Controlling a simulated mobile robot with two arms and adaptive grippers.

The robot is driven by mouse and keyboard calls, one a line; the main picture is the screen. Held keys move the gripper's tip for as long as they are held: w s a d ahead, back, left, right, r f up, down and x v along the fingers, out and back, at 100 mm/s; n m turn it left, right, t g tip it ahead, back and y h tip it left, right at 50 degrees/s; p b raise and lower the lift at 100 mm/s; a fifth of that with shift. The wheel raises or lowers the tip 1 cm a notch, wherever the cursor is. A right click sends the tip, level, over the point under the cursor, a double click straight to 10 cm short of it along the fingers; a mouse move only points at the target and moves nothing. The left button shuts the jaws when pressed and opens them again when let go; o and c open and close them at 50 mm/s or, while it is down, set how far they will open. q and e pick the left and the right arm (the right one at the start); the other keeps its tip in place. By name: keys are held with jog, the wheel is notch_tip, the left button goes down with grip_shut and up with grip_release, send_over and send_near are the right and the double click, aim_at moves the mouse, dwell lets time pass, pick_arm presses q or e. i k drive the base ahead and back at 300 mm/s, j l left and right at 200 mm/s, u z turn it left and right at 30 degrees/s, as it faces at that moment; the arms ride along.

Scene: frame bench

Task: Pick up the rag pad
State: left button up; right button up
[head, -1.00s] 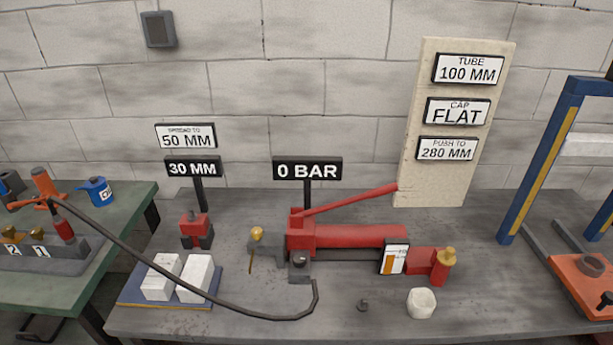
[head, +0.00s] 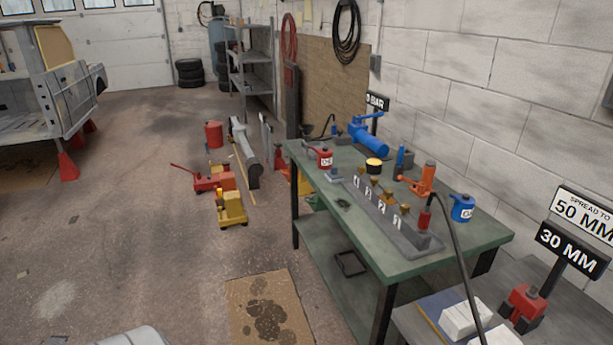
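I cannot make out for sure a rag pad in the head view. White blocks (head: 462,316) lie on a blue pad (head: 436,303) on the grey bench (head: 407,322) at the lower right, partly cut off by the frame. A small dark patch (head: 343,203) shows on the green bench (head: 460,250); I cannot tell whether it is a stain or an object. Neither of my grippers is in view.
The green bench carries a grey block with brass fittings (head: 388,212), a blue pump (head: 368,136) and cans. A black hose (head: 462,262) runs down to the right. Yellow and red jacks (head: 231,208) stand on the floor.

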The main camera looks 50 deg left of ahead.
aim_at(332, 175)
jog(key=u, duration=1.35)
jog(key=i, duration=0.1)
